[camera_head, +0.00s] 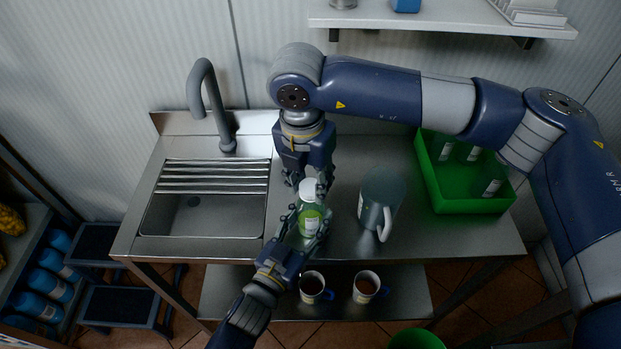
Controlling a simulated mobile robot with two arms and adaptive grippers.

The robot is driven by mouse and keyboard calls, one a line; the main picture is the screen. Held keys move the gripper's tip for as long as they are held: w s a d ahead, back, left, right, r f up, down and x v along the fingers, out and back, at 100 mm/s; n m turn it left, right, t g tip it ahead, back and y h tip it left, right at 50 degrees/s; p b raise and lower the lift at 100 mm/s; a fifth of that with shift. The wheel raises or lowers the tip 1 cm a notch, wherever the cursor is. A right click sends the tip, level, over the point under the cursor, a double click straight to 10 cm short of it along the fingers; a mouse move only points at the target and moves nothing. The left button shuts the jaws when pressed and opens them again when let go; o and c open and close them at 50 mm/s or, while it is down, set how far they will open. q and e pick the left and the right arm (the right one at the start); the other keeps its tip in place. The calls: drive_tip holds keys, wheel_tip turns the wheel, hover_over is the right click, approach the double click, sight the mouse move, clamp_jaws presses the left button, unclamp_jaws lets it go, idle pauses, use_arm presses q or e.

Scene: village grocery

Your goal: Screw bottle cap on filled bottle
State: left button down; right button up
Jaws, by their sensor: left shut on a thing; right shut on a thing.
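A clear bottle with a green label (309,221) stands upright at the front middle of the steel counter. A white cap (308,187) is at the bottle's mouth; I cannot tell whether it is threaded on or only resting there. My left gripper (305,222) comes from the front and is shut around the bottle's body. My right gripper (309,184) comes down from above and is shut on the cap, its fingers on either side. The fingers hide part of the cap and the bottle's neck.
A grey pitcher (383,196) stands just right of the bottle. A green crate (470,205) with several bottles is at the counter's right. A sink (205,215) with a faucet (205,92) is at the left. Two mugs (312,284) (366,285) stand on the lower shelf.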

drive_tip(key=m, duration=0.6)
drive_tip(key=shift+w+a+g+h, duration=0.1)
drive_tip(key=shift+g+h, duration=0.2)
drive_tip(key=m, duration=0.7)
drive_tip(key=shift+g, duration=0.4)
drive_tip(key=o, duration=0.7)
drive_tip(key=shift+c, duration=0.2)
drive_tip(key=shift+r, duration=2.25)
